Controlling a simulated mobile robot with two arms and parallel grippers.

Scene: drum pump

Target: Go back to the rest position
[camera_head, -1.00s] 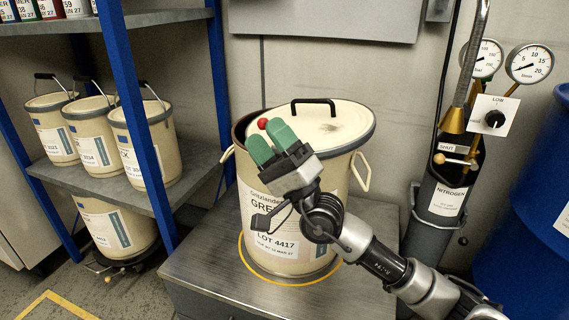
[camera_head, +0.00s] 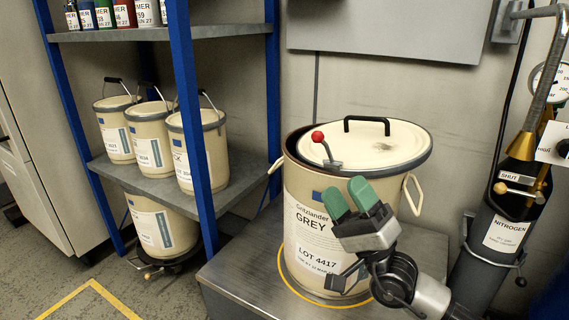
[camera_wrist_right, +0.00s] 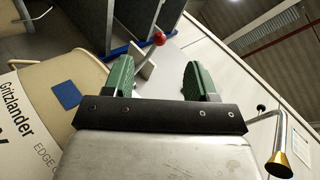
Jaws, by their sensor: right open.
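My right gripper (camera_head: 350,198) has green finger pads and is in front of the large cream drum labelled GREY (camera_head: 310,232). In the right wrist view its two fingers (camera_wrist_right: 158,82) are apart with nothing between them. The drum's lid (camera_head: 372,146) has a black handle and sits off to the right, leaving a dark gap at the left rim. A lever with a red ball (camera_head: 318,136) rises at that gap; it also shows beyond the fingers in the right wrist view (camera_wrist_right: 159,38). My left gripper is not in view.
The drum stands on a grey metal table (camera_head: 238,272). A blue-posted shelf (camera_head: 240,190) with several cream pails is at the left. A nitrogen cylinder (camera_head: 497,235) stands at the right, with a gauge (camera_head: 550,82) above. Floor at lower left is clear.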

